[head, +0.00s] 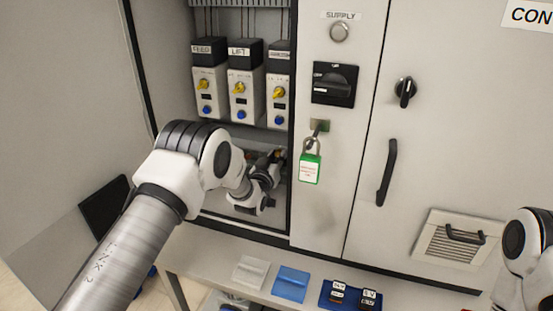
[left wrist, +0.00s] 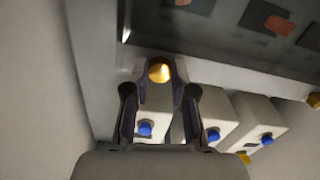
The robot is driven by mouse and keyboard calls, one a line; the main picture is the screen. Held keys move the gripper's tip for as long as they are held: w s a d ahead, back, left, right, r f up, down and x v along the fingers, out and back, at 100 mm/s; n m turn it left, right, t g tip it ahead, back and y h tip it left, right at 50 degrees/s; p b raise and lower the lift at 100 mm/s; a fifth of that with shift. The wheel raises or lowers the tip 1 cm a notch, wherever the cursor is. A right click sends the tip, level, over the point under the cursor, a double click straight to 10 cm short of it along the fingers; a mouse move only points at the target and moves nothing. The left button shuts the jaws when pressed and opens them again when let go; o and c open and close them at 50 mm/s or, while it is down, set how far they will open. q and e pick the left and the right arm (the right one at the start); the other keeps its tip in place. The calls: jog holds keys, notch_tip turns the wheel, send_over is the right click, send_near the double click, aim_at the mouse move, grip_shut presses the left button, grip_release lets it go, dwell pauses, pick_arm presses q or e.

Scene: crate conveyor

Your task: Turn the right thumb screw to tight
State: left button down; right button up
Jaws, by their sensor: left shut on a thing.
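The right thumb screw (left wrist: 159,70), a gold round head, sits on a pale strip in the left wrist view. My left gripper (left wrist: 159,88) is shut on it, one dark finger on each side. In the head view my left gripper (head: 274,160) is low inside the open cabinet, below the breaker modules, and mostly hides the screw. Another gold screw head (left wrist: 314,100) shows at the right edge of the left wrist view. I cannot read how tight the right screw is. My right gripper is out of view; only part of my right arm shows.
Modules with yellow and blue knobs (head: 239,95) stand above my left gripper. A green padlock tag (head: 310,168) hangs right of the opening. The cabinet door (head: 75,85) stands open at left. A bench (head: 215,258) with small blocks runs below.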

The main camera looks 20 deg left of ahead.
pick_arm(q)
jog(key=m+b, duration=0.3)
jog(key=shift+f+m, duration=0.2)
jog(key=shift+m, duration=0.1)
jog(key=m+b, duration=0.3)
jog(key=m, duration=0.1)
jog(key=m+b, duration=0.3)
jog(key=m, duration=0.2)
jog(key=m+b, duration=0.2)
jog(key=m, duration=0.2)
jog(key=shift+r, duration=0.1)
jog(key=m+b, duration=0.2)
jog(key=m, duration=0.3)
jog(key=m+b, duration=0.2)
jog(key=m, duration=0.2)
jog(key=shift+m, duration=0.3)
jog(key=m+b, duration=0.1)
jog(key=m, duration=0.3)
jog(key=shift+r, duration=0.1)
jog(key=m+b, duration=0.1)
jog(key=m, duration=0.4)
jog(key=shift+r+b, duration=0.1)
jog(key=shift+b, duration=0.25)
